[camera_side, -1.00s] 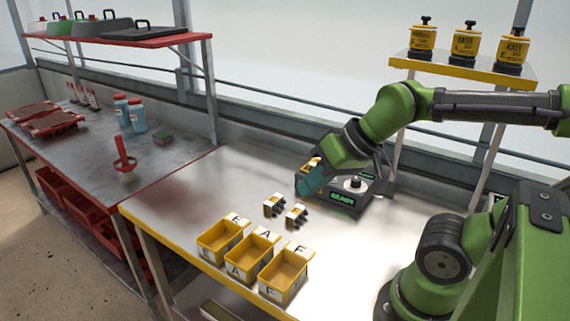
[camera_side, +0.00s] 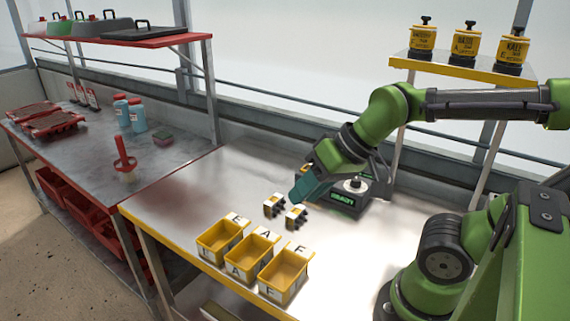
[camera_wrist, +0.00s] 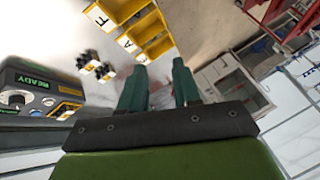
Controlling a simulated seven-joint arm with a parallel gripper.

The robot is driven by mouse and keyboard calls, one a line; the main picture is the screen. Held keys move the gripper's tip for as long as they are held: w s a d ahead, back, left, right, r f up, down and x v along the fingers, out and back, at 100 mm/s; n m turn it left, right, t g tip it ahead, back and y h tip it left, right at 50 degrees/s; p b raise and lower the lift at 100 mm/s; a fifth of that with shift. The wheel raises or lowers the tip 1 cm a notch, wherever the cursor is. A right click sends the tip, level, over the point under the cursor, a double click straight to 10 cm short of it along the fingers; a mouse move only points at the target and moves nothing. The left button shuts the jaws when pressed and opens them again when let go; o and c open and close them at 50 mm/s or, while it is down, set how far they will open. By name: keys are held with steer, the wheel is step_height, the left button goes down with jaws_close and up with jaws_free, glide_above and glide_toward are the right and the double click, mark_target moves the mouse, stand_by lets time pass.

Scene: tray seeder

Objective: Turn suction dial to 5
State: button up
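The seeder (camera_side: 344,201) is a dark box on the metal bench with a green READY display. Its suction dial (camera_side: 354,185) is a pale round knob on top, partly behind my arm. In the wrist view the seeder (camera_wrist: 32,95) is at the left edge, with a round knob (camera_wrist: 14,99) beside the READY sign; its number marks are too small to read. My gripper (camera_side: 299,196) is in front of and left of the seeder, near the small blocks. In the wrist view my gripper (camera_wrist: 160,84) has its two teal fingers apart, with nothing seen between them.
Two small black-and-white blocks (camera_side: 273,206) (camera_side: 296,216) stand close to my gripper. Yellow bins (camera_side: 284,276) line the bench front. Yellow-labelled canisters (camera_side: 465,42) stand on a shelf behind. A red-edged bench (camera_side: 75,165) with bottles is at left.

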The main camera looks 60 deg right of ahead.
steer(key=o, duration=0.4)
steer(key=f, duration=0.1)
steer(key=w+f+g, duration=0.1)
steer(key=f+m+y, duration=0.1)
steer(key=shift+w+d+f+g, duration=0.2)
steer(key=shift+w+d+g, duration=0.1)
steer(key=shift+d+g, duration=0.1)
steer(key=shift+o, duration=0.2)
steer(key=m+g+h, duration=0.3)
steer(key=m+h, duration=0.4)
steer(key=h, duration=0.1)
glide_above(356, 179)
steer(key=s+a, duration=0.2)
steer(key=a, duration=0.1)
steer(key=shift+f, duration=2.05)
steer(key=shift+t, duration=0.3)
steer(key=shift+a+f+x, duration=0.1)
steer(key=shift+a+x, duration=0.05)
steer(key=shift+x, duration=1.5)
steer(key=shift+a+f+x, duration=0.1)
steer(key=shift+a+x, duration=0.05)
steer(key=shift+x, duration=1.45)
steer(key=shift+a+x, duration=0.1)
steer(key=shift+x, duration=1.55)
steer(key=shift+s, duration=0.15)
steer(key=c, duration=1)
